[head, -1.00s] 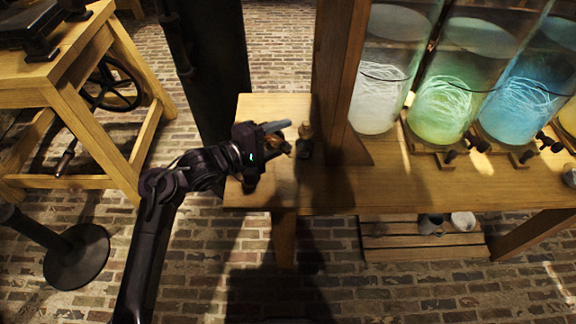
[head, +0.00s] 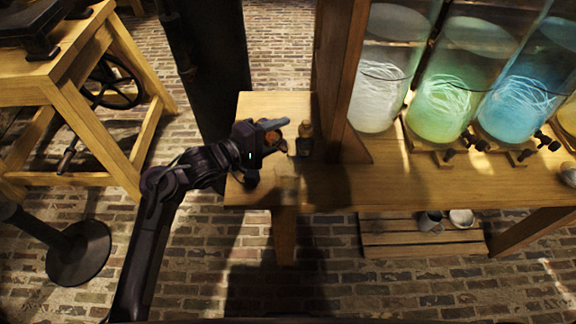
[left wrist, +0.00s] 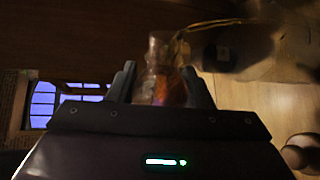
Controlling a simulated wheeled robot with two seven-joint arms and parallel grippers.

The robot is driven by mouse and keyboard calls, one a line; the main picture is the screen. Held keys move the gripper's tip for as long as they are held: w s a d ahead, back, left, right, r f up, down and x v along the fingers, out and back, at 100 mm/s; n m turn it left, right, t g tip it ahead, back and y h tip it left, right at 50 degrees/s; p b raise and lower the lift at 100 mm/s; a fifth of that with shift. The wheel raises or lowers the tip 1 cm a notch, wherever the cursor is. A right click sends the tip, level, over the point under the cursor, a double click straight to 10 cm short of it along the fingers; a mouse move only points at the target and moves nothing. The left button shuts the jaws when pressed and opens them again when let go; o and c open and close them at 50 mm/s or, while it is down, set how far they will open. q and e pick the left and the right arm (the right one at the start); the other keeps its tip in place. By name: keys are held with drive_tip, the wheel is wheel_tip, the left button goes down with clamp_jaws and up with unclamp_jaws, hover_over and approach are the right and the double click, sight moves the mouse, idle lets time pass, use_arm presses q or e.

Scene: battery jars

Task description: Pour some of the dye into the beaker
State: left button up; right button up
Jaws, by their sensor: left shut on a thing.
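My left gripper (head: 276,136) is over the left end of the wooden bench and is shut on a small clear glass vessel. The vessel (left wrist: 158,75) shows between the two fingers in the left wrist view, with an orange-red tint low in it, likely the dye. In the head view only an orange-brown patch of it shows at the fingers. A faint clear glass shape (head: 288,188), perhaps the beaker, stands near the bench's front edge, below the gripper in the picture. Its contents cannot be made out. My right gripper is out of view.
A small dark-labelled bottle (head: 305,140) stands just right of the gripper, close to a wooden post (head: 340,80). Large glass jars with white, green (head: 442,105) and blue liquid stand along the bench (head: 400,185). Cups and bowls (head: 461,218) sit on a low shelf.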

use_arm(q)
drive_tip(key=shift+w+a, duration=0.55)
drive_tip(key=shift+w+a, duration=0.1)
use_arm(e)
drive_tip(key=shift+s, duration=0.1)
use_arm(q)
drive_tip(key=shift+f+m, duration=0.1)
drive_tip(key=shift+m, duration=0.3)
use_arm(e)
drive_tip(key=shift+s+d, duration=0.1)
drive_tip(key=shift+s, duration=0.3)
use_arm(q)
drive_tip(key=shift+r+m+p, duration=0.25)
drive_tip(key=shift+m+p, duration=0.25)
drive_tip(key=shift+p, duration=0.05)
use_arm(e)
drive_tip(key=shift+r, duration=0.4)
